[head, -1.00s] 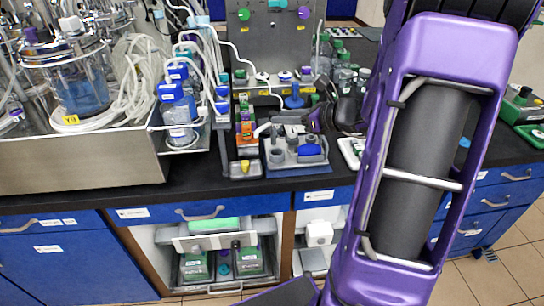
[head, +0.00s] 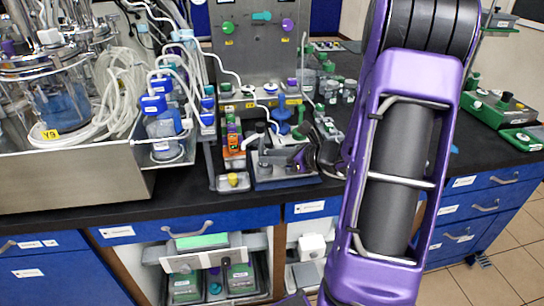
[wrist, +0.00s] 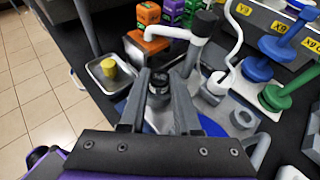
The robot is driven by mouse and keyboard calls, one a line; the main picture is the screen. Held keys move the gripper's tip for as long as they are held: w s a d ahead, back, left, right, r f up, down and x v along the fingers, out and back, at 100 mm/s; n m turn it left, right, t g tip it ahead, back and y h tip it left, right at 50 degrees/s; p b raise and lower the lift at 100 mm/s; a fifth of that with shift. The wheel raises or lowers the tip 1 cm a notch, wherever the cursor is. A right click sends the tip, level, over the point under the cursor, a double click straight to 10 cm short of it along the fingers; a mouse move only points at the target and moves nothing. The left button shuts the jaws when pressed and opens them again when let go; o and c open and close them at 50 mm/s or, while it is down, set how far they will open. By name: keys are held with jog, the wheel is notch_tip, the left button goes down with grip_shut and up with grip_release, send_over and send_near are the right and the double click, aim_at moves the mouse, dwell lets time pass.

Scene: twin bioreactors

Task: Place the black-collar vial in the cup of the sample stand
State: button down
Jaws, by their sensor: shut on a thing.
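My gripper (wrist: 160,92) is shut on the black-collar vial (wrist: 159,84), which sits between the two grey fingers in the wrist view. The vial's dark top and a pale ring below it show; its lower end is hard to make out. The sample stand, with grey parts on a blue base (head: 284,183), is at the bench's front in the head view. In the wrist view a grey cup-like holder (wrist: 243,118) is right of the fingers. I cannot tell whether the vial touches the stand.
A metal tray with a yellow-topped item (head: 233,181) stands left of the stand. An orange block (head: 234,159) is behind that tray. A bent white spout (wrist: 170,33) and a dark-topped post (wrist: 203,35) rise close beyond the fingers. Blue and green stoppered pieces stand at right.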

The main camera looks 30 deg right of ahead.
jog(key=c, duration=0.6)
grip_release()
jog(key=shift+s+d+r+p, duration=0.1)
jog(key=shift+r+p, duration=0.15)
jog(key=shift+p, duration=0.1)
jog(key=p+v, duration=0.1)
jog(key=v, duration=1)
jog(key=shift+s+d, duration=0.1)
jog(key=shift+s, duration=0.2)
